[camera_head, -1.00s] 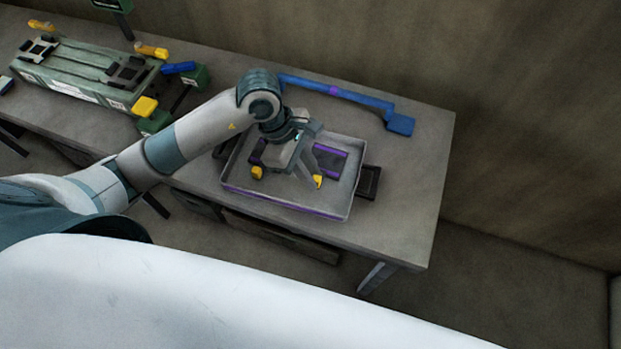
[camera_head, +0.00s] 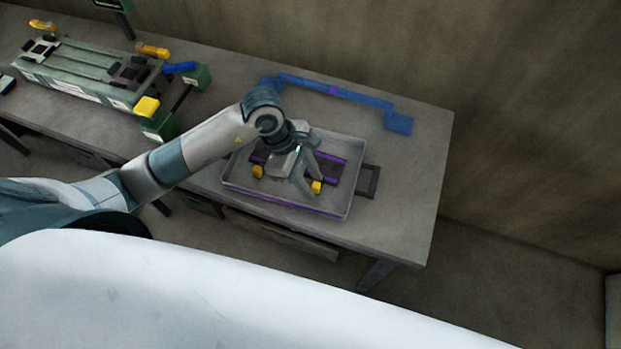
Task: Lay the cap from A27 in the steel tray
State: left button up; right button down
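The steel tray (camera_head: 349,196) is a shallow, light-rimmed box on the bench, marked with purple along its front. My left gripper (camera_head: 299,178) is over the tray, pointing down with its fingers spread apart. Two small yellow pieces show in the tray area, one left of the gripper (camera_head: 258,172) and one beside its right fingertip (camera_head: 316,187). A dark piece with purple edges (camera_head: 335,166) lies behind the fingers. I cannot tell which of these is the cap from A27, and the fingers hide part of the tray floor. My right gripper is not in view.
A blue bar (camera_head: 345,94) with end blocks lies behind the tray. A dark frame (camera_head: 369,181) sits against the tray's right side. A green engine block (camera_head: 85,72) with yellow pieces and green stands is at the left. The bench's right end is clear.

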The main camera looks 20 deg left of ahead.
pick_arm(q)
jog(key=shift+r, duration=0.1)
jog(key=shift+r, duration=0.1)
jog(key=shift+w+a+r, duration=0.1)
jog(key=shift+a+r, duration=0.1)
jog(key=shift+r, duration=0.15)
jog(key=b+v, duration=0.3)
jog(key=v, duration=0.8)
jog(key=shift+b, duration=0.4)
